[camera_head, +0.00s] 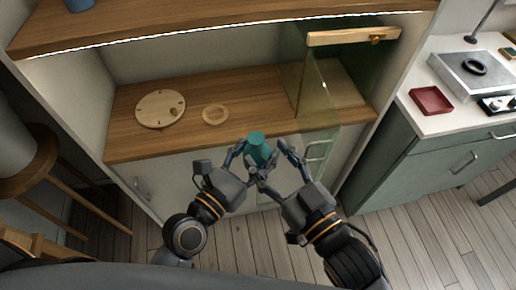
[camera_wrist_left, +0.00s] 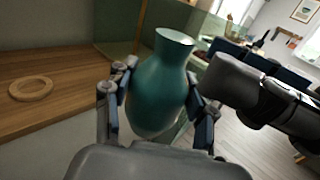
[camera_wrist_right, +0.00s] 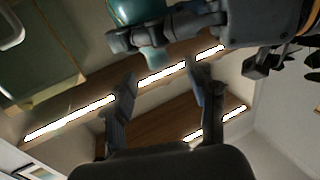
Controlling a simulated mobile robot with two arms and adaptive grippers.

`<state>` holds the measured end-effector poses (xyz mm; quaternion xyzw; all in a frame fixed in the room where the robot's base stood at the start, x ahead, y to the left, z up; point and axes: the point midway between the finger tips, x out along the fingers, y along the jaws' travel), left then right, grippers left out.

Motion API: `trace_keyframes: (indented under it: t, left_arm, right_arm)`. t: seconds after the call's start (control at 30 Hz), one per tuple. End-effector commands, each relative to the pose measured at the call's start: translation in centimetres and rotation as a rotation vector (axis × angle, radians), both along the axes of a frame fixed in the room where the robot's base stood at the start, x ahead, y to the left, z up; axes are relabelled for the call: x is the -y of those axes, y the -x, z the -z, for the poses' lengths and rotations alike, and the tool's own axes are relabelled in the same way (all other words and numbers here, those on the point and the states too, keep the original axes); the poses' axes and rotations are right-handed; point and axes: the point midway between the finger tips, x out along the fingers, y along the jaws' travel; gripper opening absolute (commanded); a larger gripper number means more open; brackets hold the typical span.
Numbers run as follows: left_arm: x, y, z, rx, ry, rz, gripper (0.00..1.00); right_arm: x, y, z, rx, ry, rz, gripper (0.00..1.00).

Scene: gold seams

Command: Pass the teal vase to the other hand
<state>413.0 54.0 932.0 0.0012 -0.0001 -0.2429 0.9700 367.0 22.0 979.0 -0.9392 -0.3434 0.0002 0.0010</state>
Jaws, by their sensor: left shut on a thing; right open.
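The teal vase (camera_head: 257,146) is held in the air in front of the wooden shelf counter. My left gripper (camera_head: 247,158) is shut on its body. In the left wrist view the vase (camera_wrist_left: 158,95) stands between the two fingers of my left gripper (camera_wrist_left: 158,108), neck up and slightly tilted. My right gripper (camera_head: 284,160) is open and empty, close to the right of the vase. In the right wrist view the vase (camera_wrist_right: 138,12) shows partly at the top, beyond the open fingers of my right gripper (camera_wrist_right: 160,90) and beside my left gripper.
A round wooden board (camera_head: 160,108) and a wooden ring (camera_head: 215,114) lie on the counter (camera_head: 150,145). An open glass door (camera_head: 318,100) with a wooden rail stands at the right of the shelf. A red tray (camera_head: 431,101) sits on the side cabinet.

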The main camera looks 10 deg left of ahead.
Motion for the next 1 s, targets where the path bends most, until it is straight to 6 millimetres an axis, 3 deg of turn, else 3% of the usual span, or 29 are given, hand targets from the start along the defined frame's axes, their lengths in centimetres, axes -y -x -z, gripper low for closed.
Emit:
trace_keyframes:
  t: [0.27, 0.37, 0.43, 0.57, 0.8, 1.0]
  left_arm:
    - [0.0, 0.0, -0.1, 0.002, 0.001, -0.001, 0.16]
    - [0.0, 0.0, -0.1, 0.002, 0.001, -0.001, 0.16]
    - [0.0, 0.0, -0.1, 0.002, 0.001, -0.001, 0.16]
    - [0.0, 0.0, -0.1, 0.002, 0.001, -0.001, 0.16]
    - [0.0, 0.0, -0.1, 0.002, 0.001, -0.001, 0.16]
    - [0.0, 0.0, -0.1, 0.002, 0.001, -0.001, 0.16]
  right_arm:
    - [1.9, 2.2, 0.2, -0.007, 0.002, 0.0, 0.57]
    - [2.3, 2.3, 1.6, -0.047, -0.003, 0.003, 0.57]
    - [2.9, 2.1, 3.6, -0.107, -0.008, 0.01, 0.57]
    - [4.6, 1.1, 9.1, -0.226, 0.021, 0.053, 0.57]
    - [8.9, -1.1, 21.4, -0.387, 0.158, 0.167, 0.57]
    - [12.9, -1.2, 31.6, -0.515, 0.283, 0.252, 0.57]
